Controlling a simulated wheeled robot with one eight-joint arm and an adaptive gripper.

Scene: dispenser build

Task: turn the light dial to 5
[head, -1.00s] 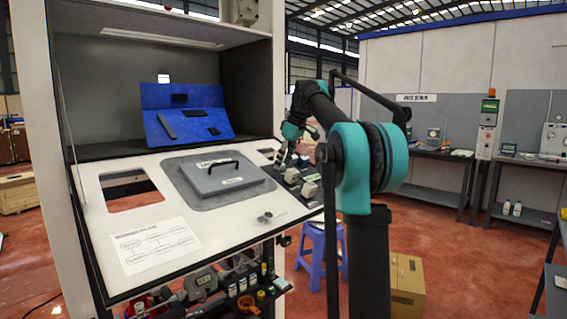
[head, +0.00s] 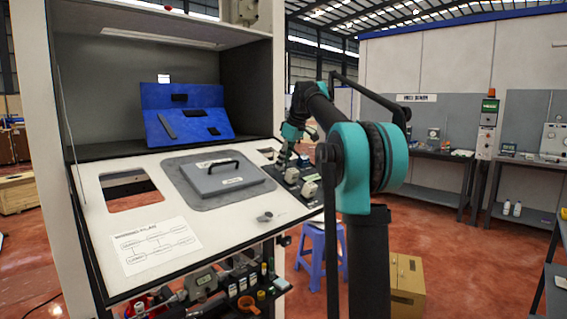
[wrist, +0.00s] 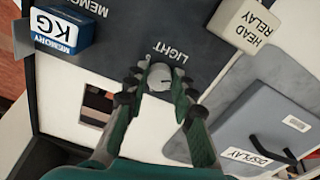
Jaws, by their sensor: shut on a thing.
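The light dial (wrist: 159,76) is a small round grey knob under the printed word LIGHT on a dark panel in the wrist view. My gripper (wrist: 158,92) has its two dark fingertips on either side of the dial and is shut on it. A dark pointer line shows on the dial's face. I cannot read any numbers around it. In the head view my gripper (head: 286,156) is small and reaches down to the dark right-hand strip of the sloped panel, and the dial is hidden there.
A white HEAD RELAY block (wrist: 247,28) stands to the right of the dial, and a blue-and-white MEMORY KG block (wrist: 62,30) to the left. The grey DISPLAY lid (wrist: 265,130) with a black handle lies lower right. The white panel (head: 112,227) has a rectangular cutout.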

